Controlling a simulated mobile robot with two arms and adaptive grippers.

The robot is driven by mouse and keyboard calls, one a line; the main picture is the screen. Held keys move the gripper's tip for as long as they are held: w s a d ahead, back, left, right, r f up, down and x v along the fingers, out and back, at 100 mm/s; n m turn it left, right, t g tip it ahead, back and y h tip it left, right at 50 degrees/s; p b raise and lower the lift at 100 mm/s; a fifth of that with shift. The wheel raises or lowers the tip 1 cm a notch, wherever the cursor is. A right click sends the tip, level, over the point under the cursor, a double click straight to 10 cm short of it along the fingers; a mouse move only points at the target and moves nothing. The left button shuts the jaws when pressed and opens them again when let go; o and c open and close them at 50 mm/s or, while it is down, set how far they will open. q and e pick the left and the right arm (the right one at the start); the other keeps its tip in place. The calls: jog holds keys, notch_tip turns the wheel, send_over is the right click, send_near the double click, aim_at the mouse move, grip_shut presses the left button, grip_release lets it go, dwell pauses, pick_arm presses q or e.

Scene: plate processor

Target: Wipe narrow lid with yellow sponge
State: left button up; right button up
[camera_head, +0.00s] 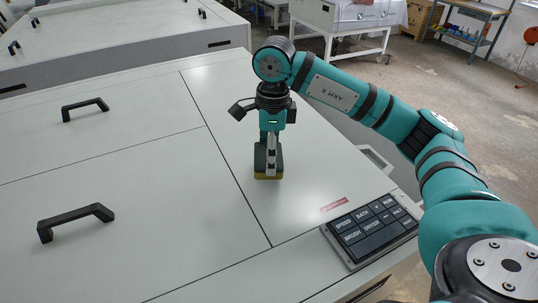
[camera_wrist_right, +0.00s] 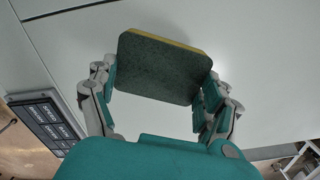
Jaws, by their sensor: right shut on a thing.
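The narrow lid (camera_head: 213,97) is the pale panel on the right part of the machine top, bounded by a dark seam on its left. My right gripper (camera_head: 268,160) points down over it, shut on the yellow sponge (camera_head: 267,177). The sponge's yellow edge is at the lid's surface in the head view; I cannot tell for sure whether it touches. In the right wrist view the sponge (camera_wrist_right: 158,68) shows a dark green face and a yellow edge, held between the two fingers (camera_wrist_right: 155,92). My left gripper is not in view.
A control panel with dark keys (camera_head: 371,230) lies at the lid's front right, near a red label (camera_head: 334,204). Black handles (camera_head: 76,222) and (camera_head: 85,109) stand up on the wide lids to the left. The narrow lid around the sponge is clear.

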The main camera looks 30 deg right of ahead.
jog(key=shift+s+d+r+p, duration=0.1)
jog(key=shift+d+r+p, duration=0.15)
jog(key=shift+r, duration=0.2)
jog(key=shift+d+r+p, duration=0.15)
jog(key=shift+r+p, duration=0.05)
jog(key=shift+r, duration=0.6)
jog(key=shift+a+r+p, duration=0.1)
jog(key=shift+r+p, duration=0.55)
jog(key=shift+r, duration=0.1)
jog(key=shift+r+p, duration=0.4)
jog(key=shift+r, duration=0.35)
jog(key=shift+s+f, duration=0.1)
